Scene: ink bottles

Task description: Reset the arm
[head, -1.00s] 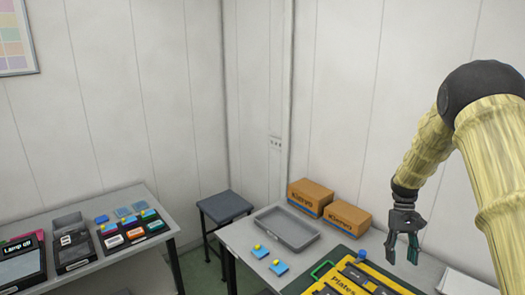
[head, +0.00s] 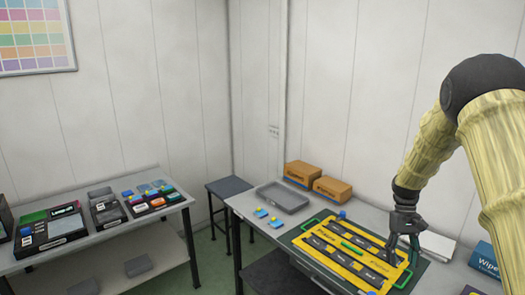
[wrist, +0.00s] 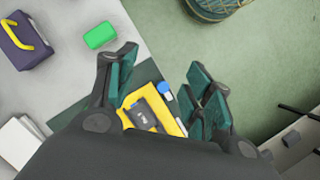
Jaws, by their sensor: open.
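My arm comes in from the right in the head view. My gripper (head: 402,254) points down over the right part of the yellow tray (head: 312,262) on the right table. In the wrist view, the fingers of my gripper (wrist: 162,76) are spread apart with nothing between the tips. Part of the yellow tray (wrist: 172,127) shows beyond and between the fingers. The exact height of the fingertips above the tray is hard to tell.
The right table also holds a grey bin (head: 283,198), cardboard boxes (head: 302,173), small blue pieces and a white stack (head: 437,245). The left table (head: 172,201) carries several dark trays. A stool (head: 228,187) stands between the tables. A purple box (wrist: 25,45) shows in the wrist view.

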